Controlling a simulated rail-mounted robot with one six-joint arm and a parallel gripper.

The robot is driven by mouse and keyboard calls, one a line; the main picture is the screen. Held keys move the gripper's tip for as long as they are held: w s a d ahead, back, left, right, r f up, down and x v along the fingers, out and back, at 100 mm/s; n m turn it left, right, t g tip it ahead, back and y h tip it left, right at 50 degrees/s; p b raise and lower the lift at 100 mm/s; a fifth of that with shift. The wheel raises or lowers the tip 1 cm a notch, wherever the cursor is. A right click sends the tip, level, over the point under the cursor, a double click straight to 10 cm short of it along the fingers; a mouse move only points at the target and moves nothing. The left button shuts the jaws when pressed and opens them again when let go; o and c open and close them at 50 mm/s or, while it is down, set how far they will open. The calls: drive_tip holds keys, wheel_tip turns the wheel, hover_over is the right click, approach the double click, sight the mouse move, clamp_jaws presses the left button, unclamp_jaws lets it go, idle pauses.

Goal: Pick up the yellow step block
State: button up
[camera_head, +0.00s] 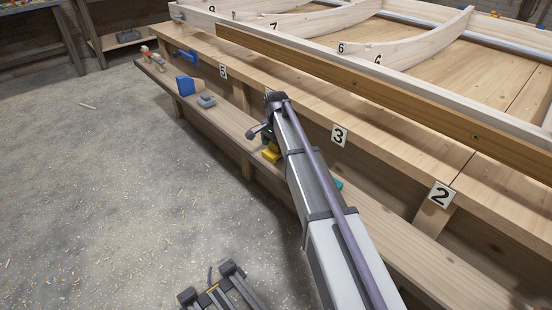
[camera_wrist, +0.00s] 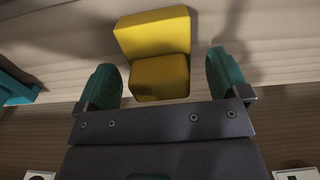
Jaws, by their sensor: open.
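The yellow step block (camera_wrist: 156,52) rests on the wooden shelf in the wrist view, with a taller back part and a lower front part. In the head view the yellow step block (camera_head: 271,154) is partly hidden by my arm. My gripper (camera_wrist: 165,82) is open, with one teal finger to the left of the block's near part and one to its right. A gap shows between each finger and the block, and the gripper looks empty. I cannot tell the height of the fingertips over the shelf.
A teal object (camera_wrist: 14,88) lies left of the block in the wrist view. Further along the lower shelf (camera_head: 225,122) stand a blue block (camera_head: 186,86) and a grey block (camera_head: 206,100). The workbench edge (camera_head: 300,105) with number plates runs above the shelf.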

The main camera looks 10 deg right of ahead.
wheel_tip(320, 180, down, 2)
drive_tip(key=shift+f+b, duration=0.1)
drive_tip(key=shift+b, duration=0.2)
drive_tip(key=shift+r, duration=0.3)
drive_tip(key=c, duration=1.4)
wheel_tip(320, 180, up, 10)
drive_tip(key=p, duration=1.1)
drive_tip(key=shift+r, duration=0.2)
drive_tip(key=shift+f, duration=0.2)
